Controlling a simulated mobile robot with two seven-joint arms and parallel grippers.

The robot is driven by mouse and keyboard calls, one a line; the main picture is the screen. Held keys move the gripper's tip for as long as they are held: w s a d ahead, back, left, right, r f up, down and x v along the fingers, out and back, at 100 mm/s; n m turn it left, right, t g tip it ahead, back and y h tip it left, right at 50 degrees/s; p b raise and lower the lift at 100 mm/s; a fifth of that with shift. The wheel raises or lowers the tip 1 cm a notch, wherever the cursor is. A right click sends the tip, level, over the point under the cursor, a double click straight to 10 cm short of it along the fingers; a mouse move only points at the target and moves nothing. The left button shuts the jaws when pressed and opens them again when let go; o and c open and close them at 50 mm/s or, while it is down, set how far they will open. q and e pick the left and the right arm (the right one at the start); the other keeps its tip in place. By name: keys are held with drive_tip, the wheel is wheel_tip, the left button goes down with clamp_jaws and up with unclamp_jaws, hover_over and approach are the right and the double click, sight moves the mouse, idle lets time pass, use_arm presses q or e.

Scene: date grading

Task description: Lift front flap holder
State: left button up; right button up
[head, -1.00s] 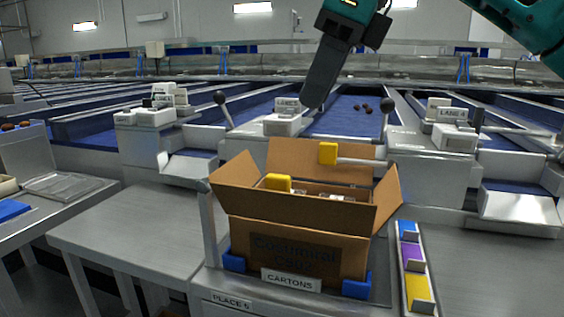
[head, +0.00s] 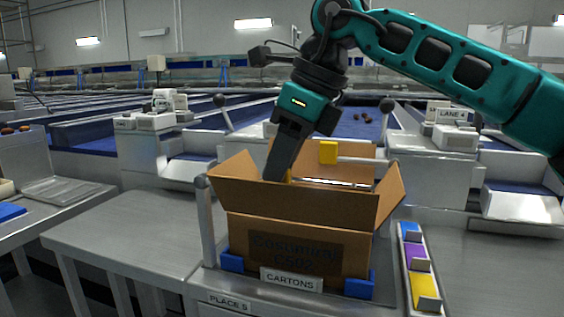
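An open brown carton (head: 296,245) stands in the station marked CARTONS, with its flaps spread outward. At its front flap (head: 320,203), a small part of a yellow block (head: 289,176) shows beside my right gripper, which hides the rest. A second yellow block (head: 328,152) is at the back flap. My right gripper (head: 276,176) points down at the front yellow block, its dark fingers overlapping in this view. Contact and finger opening cannot be made out. My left gripper is not in view.
A metal post (head: 208,225) stands at the carton's left side. Blue corner stops (head: 358,288) hold the carton's base. A strip with blue, purple and yellow pieces (head: 420,265) lies to the right. The left bench top (head: 125,232) is clear.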

clamp_jaws()
idle(0.5)
